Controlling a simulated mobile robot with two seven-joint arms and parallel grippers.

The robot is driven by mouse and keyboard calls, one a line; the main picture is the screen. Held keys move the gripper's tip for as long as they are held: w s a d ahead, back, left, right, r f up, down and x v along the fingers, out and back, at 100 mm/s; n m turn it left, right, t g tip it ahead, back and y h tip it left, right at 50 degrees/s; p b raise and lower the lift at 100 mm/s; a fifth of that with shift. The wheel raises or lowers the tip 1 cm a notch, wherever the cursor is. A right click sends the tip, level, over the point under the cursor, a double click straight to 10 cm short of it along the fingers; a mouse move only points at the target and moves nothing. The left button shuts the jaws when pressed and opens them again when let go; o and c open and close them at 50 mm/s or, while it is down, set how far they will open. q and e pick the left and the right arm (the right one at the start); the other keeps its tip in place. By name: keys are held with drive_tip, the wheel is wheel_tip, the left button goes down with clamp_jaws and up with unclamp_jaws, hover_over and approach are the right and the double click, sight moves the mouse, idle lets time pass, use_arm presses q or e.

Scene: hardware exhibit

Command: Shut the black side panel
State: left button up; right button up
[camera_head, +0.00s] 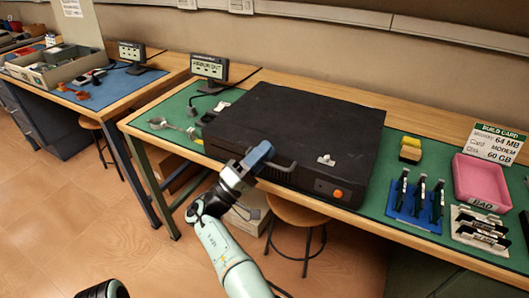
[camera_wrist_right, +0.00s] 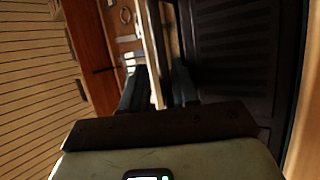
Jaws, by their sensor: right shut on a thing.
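The black side panel (camera_head: 300,120) is the broad dark top face of a black computer case (camera_head: 320,183) lying flat on the table. A dark bar handle (camera_head: 283,167) sticks out at the case's front left. My right gripper (camera_head: 258,157) is at the left end of this handle and shut on it. Its fingers also show in the right wrist view (camera_wrist_right: 157,92), beside a dark ribbed surface (camera_wrist_right: 235,50). The fingers hide their part of the handle. I cannot tell whether a gap remains under the panel.
The case stands on a green mat (camera_head: 396,215). To its right are a blue rack (camera_head: 415,207), a pink tray (camera_head: 480,183) and a build card (camera_head: 497,143). A small display (camera_head: 209,67) stands behind left. A stool (camera_head: 297,212) is under the table.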

use_arm(q)
drive_tip(key=w+r, duration=0.1)
drive_tip(key=w+r+t+p, duration=0.1)
drive_tip(key=w, duration=0.1)
drive_tip(key=shift+d, duration=0.1)
use_arm(e)
drive_tip(key=v, duration=1.3)
drive_tip(key=shift+s+a, duration=0.25)
drive_tip(key=shift+a, duration=0.05)
drive_tip(key=shift+w+d, duration=0.15)
